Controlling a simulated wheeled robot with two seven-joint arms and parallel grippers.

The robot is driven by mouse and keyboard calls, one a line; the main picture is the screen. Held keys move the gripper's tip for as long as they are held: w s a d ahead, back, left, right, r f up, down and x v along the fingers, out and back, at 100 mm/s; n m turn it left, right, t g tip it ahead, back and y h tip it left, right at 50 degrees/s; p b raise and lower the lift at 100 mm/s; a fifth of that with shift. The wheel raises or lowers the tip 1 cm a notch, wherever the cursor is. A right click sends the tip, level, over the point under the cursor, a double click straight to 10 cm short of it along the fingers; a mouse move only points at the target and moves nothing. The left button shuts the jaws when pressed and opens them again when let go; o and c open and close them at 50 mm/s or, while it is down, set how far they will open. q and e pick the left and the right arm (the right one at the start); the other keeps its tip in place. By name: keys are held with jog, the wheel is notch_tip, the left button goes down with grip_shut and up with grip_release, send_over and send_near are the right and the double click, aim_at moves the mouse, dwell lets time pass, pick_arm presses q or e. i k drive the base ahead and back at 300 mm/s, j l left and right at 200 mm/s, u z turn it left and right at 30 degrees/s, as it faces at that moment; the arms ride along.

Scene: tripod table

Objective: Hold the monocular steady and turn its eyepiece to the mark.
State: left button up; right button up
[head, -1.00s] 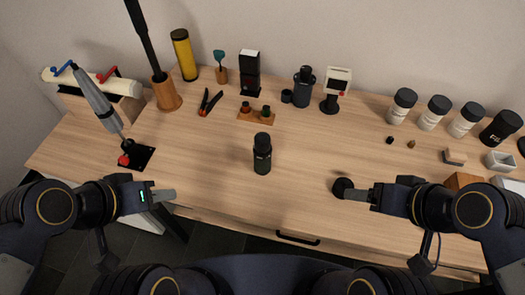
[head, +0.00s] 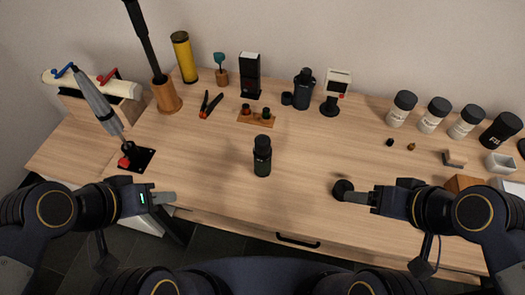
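The monocular (head: 262,157) looks like a dark upright cylinder with a greenish body and a narrower black top. It stands alone near the front middle of the wooden table. The mark on it is too small to make out. My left gripper (head: 165,198) is at the table's front left edge, well left of the monocular; its fingers overlap from this angle. My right gripper (head: 352,196) is right of the monocular, apart from it. Its fingertips meet a round black piece (head: 342,187) in the picture; whether they grip it is unclear.
Pliers (head: 209,104) and a small wooden holder (head: 256,118) lie behind the monocular. Several white jars (head: 402,110) stand at the back right. Table around the monocular (head: 220,165) is clear.

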aim_at(261, 142)
jog(key=j+z, duration=0.25)
jog(key=k+j+z, duration=0.15)
jog(key=j+z, duration=0.15)
jog(key=j, duration=0.15)
jog(key=k+j+z, duration=0.1)
jog(key=j+z, duration=0.15)
jog(key=k+j+z, duration=0.25)
jog(key=i+j, duration=0.1)
jog(key=j, duration=0.05)
